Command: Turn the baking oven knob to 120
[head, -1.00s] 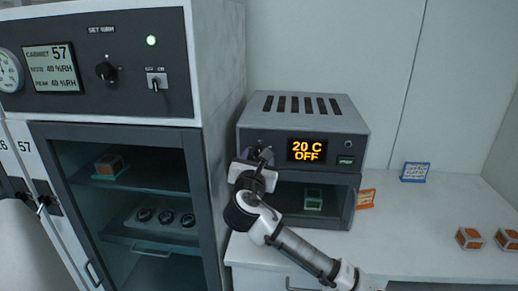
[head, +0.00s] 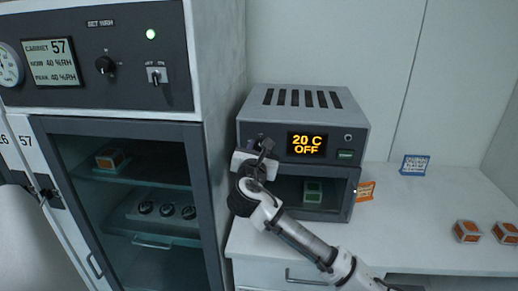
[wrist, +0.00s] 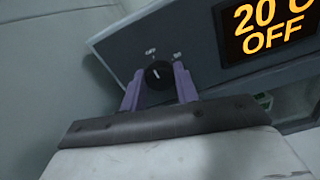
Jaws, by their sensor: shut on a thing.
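The baking oven (head: 350,112) is a grey box on the white bench, with a display (head: 307,144) reading "20 C OFF". Its black round knob (wrist: 158,75) shows in the wrist view, left of the display, with a white pointer mark and small labels above it. My gripper (wrist: 160,88) has its two purple fingers on either side of the knob, shut on it. In the head view my gripper (head: 257,147) is at the oven's upper left front and hides most of the knob. Inside the oven, behind its dark glass door, is a green-marked block (head: 313,191).
A tall humidity cabinet (head: 213,110) stands close on the left of the oven. An orange card (head: 365,191) and a blue card (head: 415,165) stand to the right. Two orange-and-white blocks (head: 467,231) sit further right on the bench (head: 420,220).

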